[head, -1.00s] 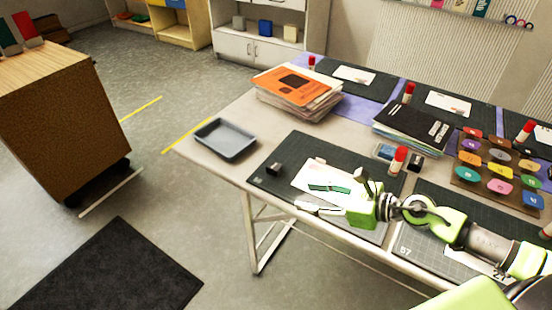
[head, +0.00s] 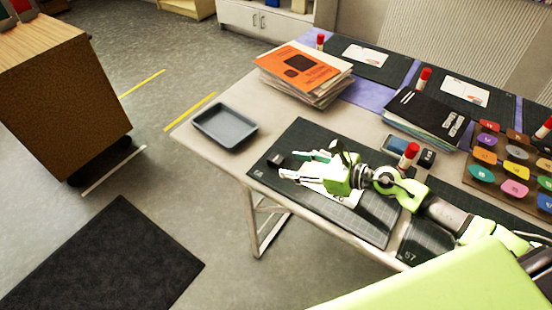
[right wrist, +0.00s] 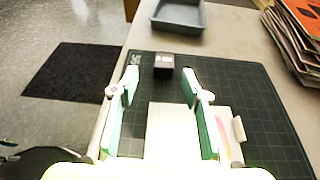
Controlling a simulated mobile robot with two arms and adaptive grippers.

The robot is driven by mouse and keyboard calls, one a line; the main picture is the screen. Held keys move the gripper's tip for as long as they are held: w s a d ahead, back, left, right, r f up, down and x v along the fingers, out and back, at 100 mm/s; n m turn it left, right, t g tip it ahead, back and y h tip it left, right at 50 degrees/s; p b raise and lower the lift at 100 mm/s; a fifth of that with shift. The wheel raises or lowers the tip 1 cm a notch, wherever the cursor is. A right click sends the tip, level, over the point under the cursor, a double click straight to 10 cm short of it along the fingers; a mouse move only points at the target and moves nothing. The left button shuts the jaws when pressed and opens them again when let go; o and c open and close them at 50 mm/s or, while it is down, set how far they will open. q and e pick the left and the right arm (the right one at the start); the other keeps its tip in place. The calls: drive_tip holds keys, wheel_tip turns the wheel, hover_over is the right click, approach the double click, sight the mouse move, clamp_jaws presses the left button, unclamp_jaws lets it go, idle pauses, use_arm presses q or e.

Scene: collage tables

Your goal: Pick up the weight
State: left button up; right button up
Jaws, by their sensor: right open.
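The weight, a small black block (head: 275,159), sits on the dark cutting mat (head: 306,133) near its left corner. In the right wrist view the block (right wrist: 164,62) stands upright just beyond the fingertips, roughly centred between them. My right gripper (head: 292,165) is open and empty, low over the mat, its fingers pointing at the block. In the right wrist view the two green-padded fingers (right wrist: 160,80) are wide apart, with white paper (right wrist: 172,125) below them. My left gripper is not in view.
A grey tray (head: 243,145) lies at the table's left corner, beyond the block. A stack with an orange folder (head: 298,66) stands behind the mat. A red-capped glue stick (head: 409,155), a blue item (head: 396,144) and another small black block (head: 428,157) are near my right arm.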

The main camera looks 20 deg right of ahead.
sight(280, 161)
drive_tip(key=shift+w+a+f, duration=0.15)
drive_tip(key=shift+w+a, duration=0.25)
drive_tip(key=shift+w, duration=0.05)
drive_tip(key=shift+w+a+f, duration=0.15)
drive_tip(key=shift+w+a, duration=0.1)
drive_tip(key=shift+a, duration=0.05)
drive_tip(key=x, duration=0.4)
drive_tip(key=shift+w+d+p, duration=0.2)
drive_tip(key=shift+w+p, duration=0.15)
drive_tip(key=shift+w+a+f, duration=0.25)
drive_tip(key=shift+w, duration=0.05)
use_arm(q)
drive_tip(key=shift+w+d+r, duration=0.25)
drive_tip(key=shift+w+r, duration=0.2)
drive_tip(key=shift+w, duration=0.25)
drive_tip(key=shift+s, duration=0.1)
use_arm(e)
clamp_jaws()
